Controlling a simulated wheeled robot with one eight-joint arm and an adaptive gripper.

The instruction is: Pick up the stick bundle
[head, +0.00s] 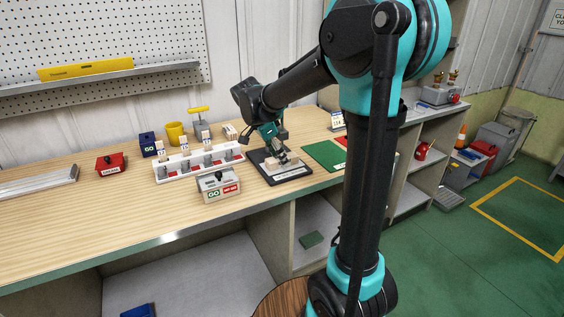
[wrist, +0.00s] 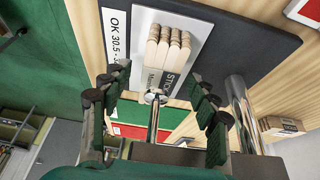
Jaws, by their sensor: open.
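The stick bundle (wrist: 168,50) shows in the wrist view as several pale wooden sticks side by side in a white printed wrapper. It lies on a white plate on a dark base with an "OK 30.5" label (wrist: 116,35). In the head view the dark base (head: 297,174) stands on the bench below my gripper (head: 281,157). My gripper (wrist: 160,86) is open, its two dark ribbed fingers apart, one toward each side of the bundle. Whether the fingers touch it I cannot tell. The fingers and arm partly hide the bundle in the head view.
Two metal posts stand near the fingers, one slim (wrist: 153,118) and one thick (wrist: 243,108). Another bundle (head: 230,132) lies at the back. A white rack (head: 172,174) and a GO box (head: 218,187) are to the left; a green mat (head: 324,155) is to the right.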

